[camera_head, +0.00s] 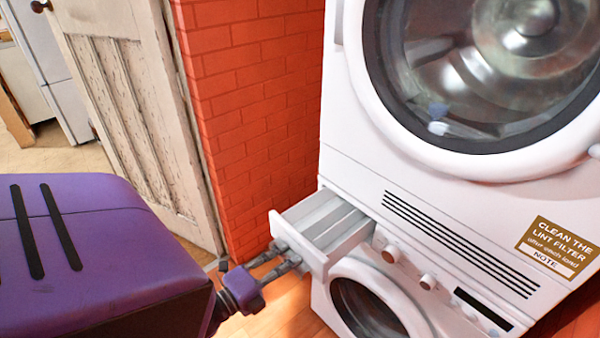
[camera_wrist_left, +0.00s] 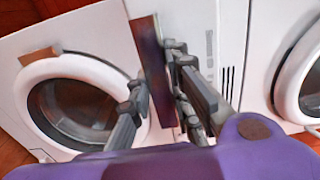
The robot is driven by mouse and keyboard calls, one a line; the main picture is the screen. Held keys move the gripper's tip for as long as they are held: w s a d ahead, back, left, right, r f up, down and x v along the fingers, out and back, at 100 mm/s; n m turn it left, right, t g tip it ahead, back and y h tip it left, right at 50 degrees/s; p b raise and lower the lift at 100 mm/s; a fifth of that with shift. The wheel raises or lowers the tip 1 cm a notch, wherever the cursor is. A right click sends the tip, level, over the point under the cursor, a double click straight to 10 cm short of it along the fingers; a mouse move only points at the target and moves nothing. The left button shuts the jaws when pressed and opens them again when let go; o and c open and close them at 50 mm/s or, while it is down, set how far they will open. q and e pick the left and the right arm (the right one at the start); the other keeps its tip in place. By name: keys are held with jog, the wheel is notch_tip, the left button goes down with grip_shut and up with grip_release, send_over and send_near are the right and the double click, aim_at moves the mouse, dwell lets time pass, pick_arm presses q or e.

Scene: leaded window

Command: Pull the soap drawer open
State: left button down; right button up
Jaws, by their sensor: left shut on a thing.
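The soap drawer (camera_head: 348,243) stands out from the lower white washing machine (camera_head: 345,265), at the upper left of its front. Its light grey inside with long compartments shows from above. My left gripper (camera_head: 283,258) is at the drawer's front, shut on it. In the left wrist view my left gripper's two fingers (camera_wrist_left: 158,82) reach up to the drawer's front, which appears as a dark narrow panel (camera_wrist_left: 149,60). The exact contact of the fingertips is hard to make out. My right gripper is in neither view.
A dryer with a large round door (camera_head: 480,165) is stacked above the washer. The washer's knobs (camera_head: 390,253) and round door (camera_head: 365,305) are right of and below the drawer. A brick wall (camera_head: 255,110) and a worn wooden door (camera_head: 130,110) stand left.

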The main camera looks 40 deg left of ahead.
pick_arm(q)
jog(key=shift+s+f, duration=0.4)
jog(key=shift+s, duration=0.35)
jog(key=c, duration=1.7)
grip_release()
jog(key=shift+w+r, duration=0.1)
jog(key=shift+r, duration=0.05)
jog(key=s, duration=0.8)
jog(key=s+a, duration=0.1)
jog(key=s, duration=0.3)
